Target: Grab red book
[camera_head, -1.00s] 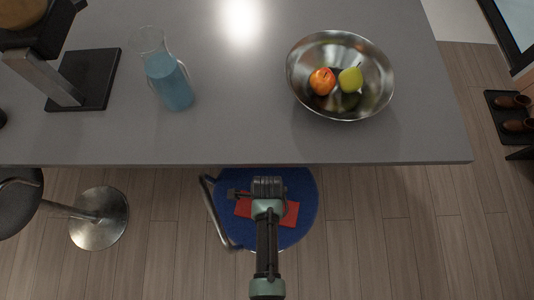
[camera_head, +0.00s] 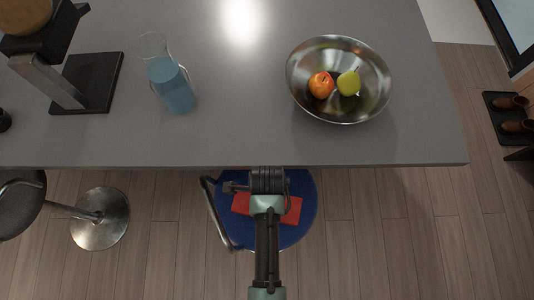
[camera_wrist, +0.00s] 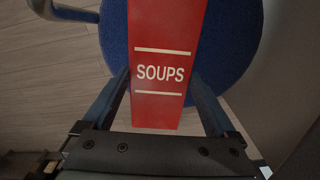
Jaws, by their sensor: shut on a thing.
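The red book (camera_head: 291,211) is at the blue chair seat (camera_head: 296,234), partly covered by my arm in the head view. In the wrist view the red book (camera_wrist: 166,50) shows its narrow face with the word SOUPS and two pale lines. My gripper (camera_wrist: 166,112) has one finger on each side of the book and is shut on it. In the head view my gripper (camera_head: 268,205) is over the book, with its fingertips hidden. I cannot tell whether the book touches the seat.
The grey counter (camera_head: 230,130) overhangs just beyond the chair. On it are a glass pitcher of blue liquid (camera_head: 172,85), a metal bowl (camera_head: 310,103) with fruit, and a dark stand (camera_head: 98,80). A stool base (camera_head: 100,225) stands at left.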

